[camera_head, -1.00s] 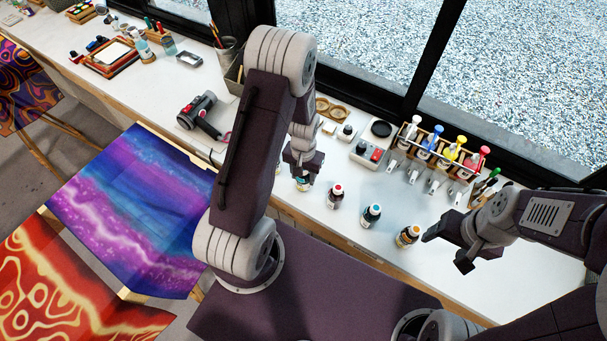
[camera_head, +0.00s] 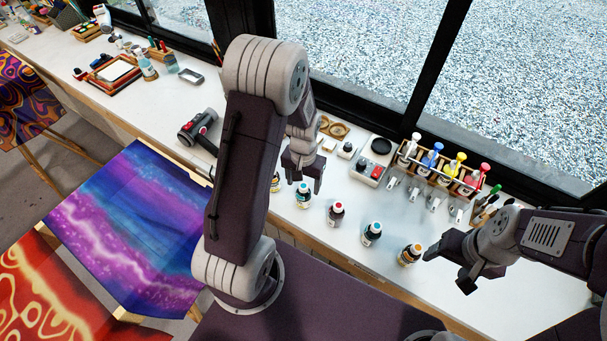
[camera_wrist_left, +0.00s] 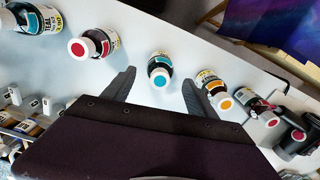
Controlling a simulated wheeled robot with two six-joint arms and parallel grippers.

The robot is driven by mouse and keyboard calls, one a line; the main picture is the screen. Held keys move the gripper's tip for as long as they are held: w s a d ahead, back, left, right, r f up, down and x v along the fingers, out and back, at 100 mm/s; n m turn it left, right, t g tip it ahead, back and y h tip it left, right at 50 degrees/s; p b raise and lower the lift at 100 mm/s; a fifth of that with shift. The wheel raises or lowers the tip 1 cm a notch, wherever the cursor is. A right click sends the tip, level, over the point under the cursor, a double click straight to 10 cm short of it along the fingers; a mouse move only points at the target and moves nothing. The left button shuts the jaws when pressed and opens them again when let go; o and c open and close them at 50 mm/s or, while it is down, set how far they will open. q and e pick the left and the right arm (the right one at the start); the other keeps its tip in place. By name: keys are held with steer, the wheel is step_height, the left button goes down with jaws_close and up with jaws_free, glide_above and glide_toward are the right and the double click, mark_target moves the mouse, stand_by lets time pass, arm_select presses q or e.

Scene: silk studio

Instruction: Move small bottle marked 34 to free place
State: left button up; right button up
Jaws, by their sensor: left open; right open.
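Several small white-capped bottles stand in a row on the white counter (camera_head: 330,262). No 34 can be read on any label. A teal bottle (camera_head: 303,196) stands just below my left gripper (camera_head: 305,184), which is open. In the left wrist view this teal bottle (camera_wrist_left: 159,68) shows between the spread fingers of the left gripper (camera_wrist_left: 158,82); contact cannot be told. To its right in the head view stand a red bottle (camera_head: 336,214), another teal bottle (camera_head: 372,233) and an orange bottle (camera_head: 411,254). My right gripper (camera_head: 456,270) is open and empty, right of the orange bottle.
A rack of dropper bottles (camera_head: 441,163) and a grey device with a red part (camera_head: 370,172) stand behind the row. In the left wrist view an orange bottle (camera_wrist_left: 219,92) and a dark red one (camera_wrist_left: 258,110) stand close on the right.

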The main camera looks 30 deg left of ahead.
arm_select(q)
step_height(320, 180, up, 6)
steer(key=shift+r, duration=0.1)
steer(key=shift+s+d+r, duration=0.15)
steer(key=shift+s+d, duration=0.05)
steer(key=shift+s, duration=0.05)
steer(key=s+d+t+b, duration=0.1)
steer(key=s+d, duration=0.3)
steer(key=s, duration=0.4)
steer(key=shift+d+r+m, duration=0.2)
steer(key=shift+d+m, duration=0.05)
steer(key=shift+m, duration=0.15)
stand_by(0.4)
